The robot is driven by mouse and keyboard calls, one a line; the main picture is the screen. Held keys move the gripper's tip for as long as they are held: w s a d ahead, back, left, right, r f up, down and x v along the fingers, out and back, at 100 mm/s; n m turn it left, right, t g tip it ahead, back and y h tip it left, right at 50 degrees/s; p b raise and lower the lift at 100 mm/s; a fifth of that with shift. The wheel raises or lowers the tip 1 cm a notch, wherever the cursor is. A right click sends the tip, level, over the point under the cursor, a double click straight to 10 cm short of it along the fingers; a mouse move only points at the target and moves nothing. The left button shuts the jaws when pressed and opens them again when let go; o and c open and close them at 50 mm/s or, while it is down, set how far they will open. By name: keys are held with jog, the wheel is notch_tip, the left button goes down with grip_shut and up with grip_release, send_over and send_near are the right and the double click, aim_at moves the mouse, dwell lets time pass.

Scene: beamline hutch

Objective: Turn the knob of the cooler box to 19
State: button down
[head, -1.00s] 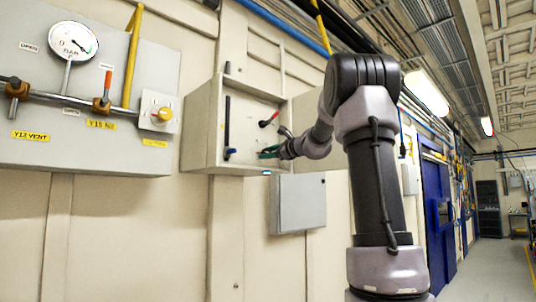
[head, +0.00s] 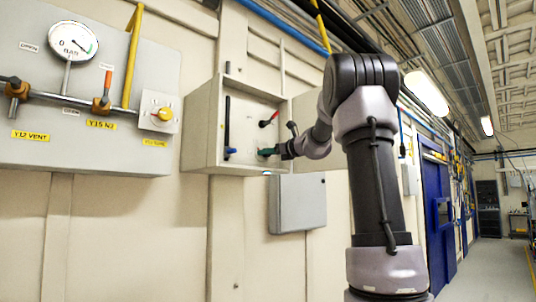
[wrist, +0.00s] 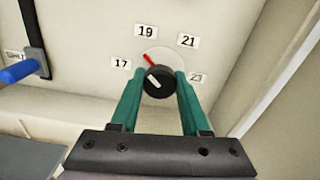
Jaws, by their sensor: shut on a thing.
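The cooler box (head: 200,130) is an open pale cabinet on the wall in the head view. Its black knob (wrist: 159,83) shows in the wrist view, on a round pale dial. A red pointer mark behind the knob points up and left, between the 17 label (wrist: 121,63) and the 19 label (wrist: 146,31). A white line on the knob's face also slants up-left. The 21 label (wrist: 187,41) and 23 label (wrist: 197,78) are to the right. My gripper (wrist: 160,84), with teal fingers, is shut on the knob's two sides. In the head view my gripper (head: 268,152) hides the knob.
A blue-ended lever (head: 229,150) stands left of my gripper in the box, and a red-tipped lever (head: 268,119) is above. The box's side walls are close. A closed grey box (head: 298,203) hangs below. A gauge panel (head: 60,100) with a yellow knob is at left.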

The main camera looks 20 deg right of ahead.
jog(key=shift+m, duration=1.9)
jog(key=shift+c, duration=1.9)
grip_release()
jog(key=shift+s+d, duration=0.1)
jog(key=v, duration=1)
jog(key=shift+s, duration=0.3)
jog(key=shift+d, duration=0.1)
